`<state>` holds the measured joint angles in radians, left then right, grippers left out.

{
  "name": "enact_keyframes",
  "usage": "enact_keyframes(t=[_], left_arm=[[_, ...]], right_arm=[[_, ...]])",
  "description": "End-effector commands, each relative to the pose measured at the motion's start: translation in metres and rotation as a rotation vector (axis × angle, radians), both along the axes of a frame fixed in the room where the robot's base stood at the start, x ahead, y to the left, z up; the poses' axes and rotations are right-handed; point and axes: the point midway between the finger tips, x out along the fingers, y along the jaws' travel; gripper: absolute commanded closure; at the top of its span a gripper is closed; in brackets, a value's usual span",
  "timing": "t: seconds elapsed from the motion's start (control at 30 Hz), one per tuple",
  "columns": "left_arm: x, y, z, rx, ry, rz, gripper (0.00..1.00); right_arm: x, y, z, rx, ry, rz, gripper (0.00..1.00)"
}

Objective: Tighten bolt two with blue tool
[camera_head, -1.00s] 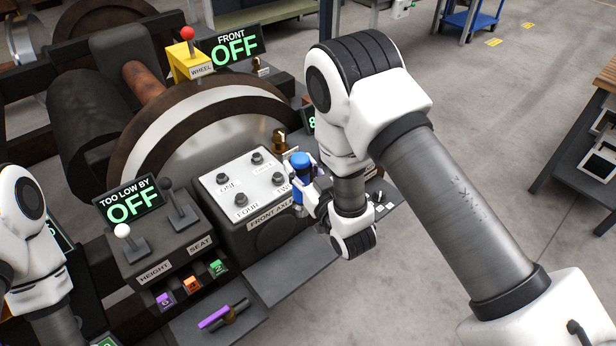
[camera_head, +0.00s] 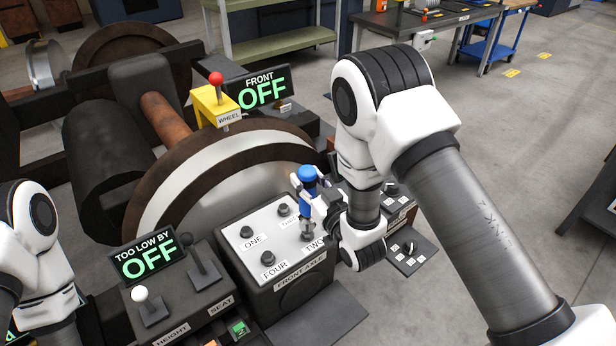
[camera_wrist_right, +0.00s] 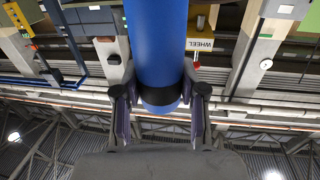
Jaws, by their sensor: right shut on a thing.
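The blue tool (camera_head: 308,178) is upright in my right gripper (camera_head: 313,193), above the right corner of the FRONT AXLE box (camera_head: 262,290). In the right wrist view, the two fingers of the right gripper (camera_wrist_right: 160,100) close on either side of the blue tool (camera_wrist_right: 158,45). The tool's lower end is over bolt two (camera_head: 307,234), beside the TWO label; I cannot tell whether they touch. Bolt one (camera_head: 246,232), bolt three (camera_head: 283,210) and bolt four (camera_head: 268,258) stand on the same pale plate. My left arm shows at the left, but its gripper is out of view.
A HEIGHT and SEAT lever panel (camera_head: 175,308) with a "TOO LOW BY OFF" display (camera_head: 147,257) is left of the box. The wheel (camera_head: 200,190) rises behind it. A FRONT OFF display (camera_head: 262,88) and yellow WHEEL lever block (camera_head: 212,106) are further back.

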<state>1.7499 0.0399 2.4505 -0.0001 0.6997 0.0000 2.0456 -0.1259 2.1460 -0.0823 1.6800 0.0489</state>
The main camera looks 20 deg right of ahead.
Motion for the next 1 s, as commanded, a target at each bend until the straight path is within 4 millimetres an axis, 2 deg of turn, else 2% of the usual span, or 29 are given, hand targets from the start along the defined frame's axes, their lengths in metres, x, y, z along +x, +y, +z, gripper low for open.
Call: enact_keyframes(t=[0.07, 0.2, 1.0], left_arm=[[0.0, 0.0, -0.011, 0.0, -0.001, 0.0, 0.6], [0.0, 0.0, -0.016, 0.0, -0.001, 0.0, 0.6], [0.0, 0.0, -0.019, 0.0, -0.001, 0.0, 0.6]], right_arm=[[0.0, 0.0, -0.012, 0.0, -0.002, 0.0, 1.0], [0.0, 0.0, -0.019, 0.0, -0.002, 0.0, 1.0], [0.0, 0.0, -0.02, 0.0, -0.002, 0.0, 1.0]])
